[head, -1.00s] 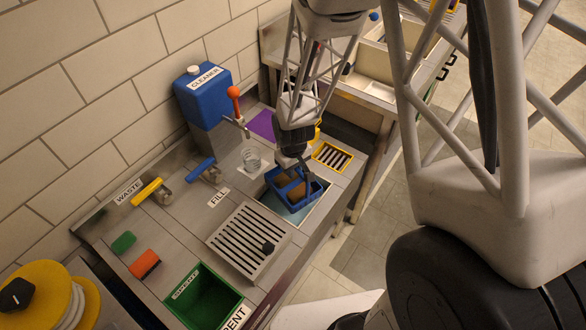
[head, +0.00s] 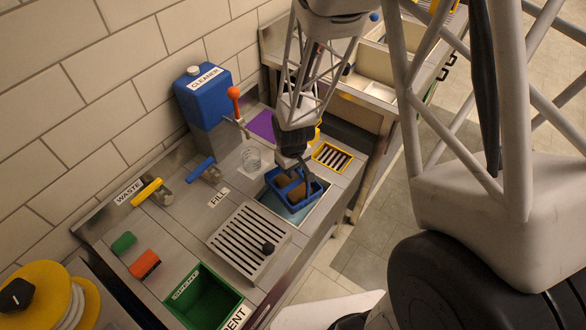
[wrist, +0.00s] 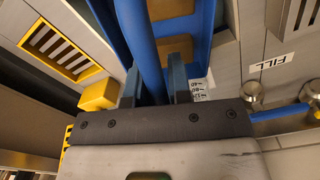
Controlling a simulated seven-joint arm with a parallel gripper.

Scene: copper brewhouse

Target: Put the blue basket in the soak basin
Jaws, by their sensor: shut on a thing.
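The blue basket (head: 283,195) holds brown pieces and sits over the soak basin (head: 312,213), a light-blue sunken tub in the steel counter. The basket looks at or just inside the basin's rim; I cannot tell whether it touches the bottom. My gripper (head: 291,163) comes down from above and is shut on the basket's blue handle. In the wrist view, the handle (wrist: 147,50) runs between the two fingers of my gripper (wrist: 158,84), with the basket below.
A yellow-rimmed grate (head: 332,157) lies right of the basin and a slotted steel drain tray (head: 247,240) in front. A clear glass (head: 251,159), blue cleaner container (head: 205,95) and green bin (head: 205,298) stand nearby. A blue-handled valve (head: 203,168) is left.

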